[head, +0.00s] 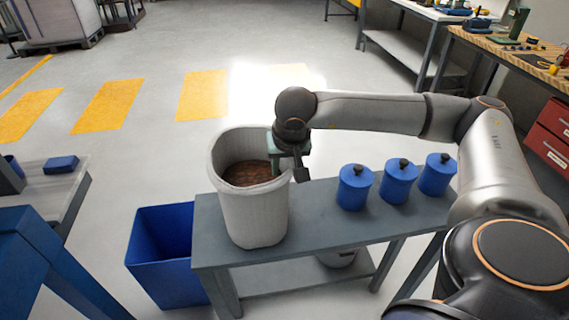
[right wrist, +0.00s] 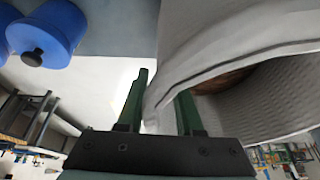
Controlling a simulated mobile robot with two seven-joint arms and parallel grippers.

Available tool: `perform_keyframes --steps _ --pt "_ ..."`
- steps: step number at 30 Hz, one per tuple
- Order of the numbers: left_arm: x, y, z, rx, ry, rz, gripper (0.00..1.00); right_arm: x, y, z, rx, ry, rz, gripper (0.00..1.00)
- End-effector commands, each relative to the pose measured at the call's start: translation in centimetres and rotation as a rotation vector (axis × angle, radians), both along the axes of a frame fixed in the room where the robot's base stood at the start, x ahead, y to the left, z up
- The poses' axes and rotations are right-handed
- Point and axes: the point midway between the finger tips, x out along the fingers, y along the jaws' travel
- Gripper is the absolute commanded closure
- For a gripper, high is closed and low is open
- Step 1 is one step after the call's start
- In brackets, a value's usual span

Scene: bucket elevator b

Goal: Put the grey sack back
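The grey sack (head: 252,215) stands upright on the left end of the grey table. Its top is open and shows brown contents. My right gripper (head: 288,173) points down at the sack's right rim. In the right wrist view, its green fingers (right wrist: 162,105) are apart, one on each side of the rim of the sack (right wrist: 205,45). A gap shows between the outer finger and the sack wall. My left gripper is in neither view.
Several blue lidded canisters, one here (head: 397,184), stand on the table (head: 325,228) to the right of the sack. An open blue bin (head: 165,250) is on the floor at the table's left. Workbenches (head: 510,50) stand at the back right.

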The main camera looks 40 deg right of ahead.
Motion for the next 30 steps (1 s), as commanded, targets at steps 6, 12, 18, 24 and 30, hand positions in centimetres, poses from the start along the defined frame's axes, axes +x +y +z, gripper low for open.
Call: perform_keyframes --steps 6,12,18,24,30 --pt "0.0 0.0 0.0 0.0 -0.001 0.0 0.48 -0.2 0.2 0.9 0.001 -0.004 0.001 0.65" --pt "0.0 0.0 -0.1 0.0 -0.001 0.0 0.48 -1.4 0.9 4.4 0.001 -0.007 0.001 0.65" --pt "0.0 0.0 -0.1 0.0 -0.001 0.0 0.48 -2.9 1.7 8.3 0.0 -0.005 0.003 0.65" --pt "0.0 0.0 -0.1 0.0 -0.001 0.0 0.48 -3.7 2.2 10.6 0.001 -0.002 0.001 0.65" --pt "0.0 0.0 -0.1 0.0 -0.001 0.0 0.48 -4.0 2.3 11.2 -0.001 -0.001 0.0 0.65"
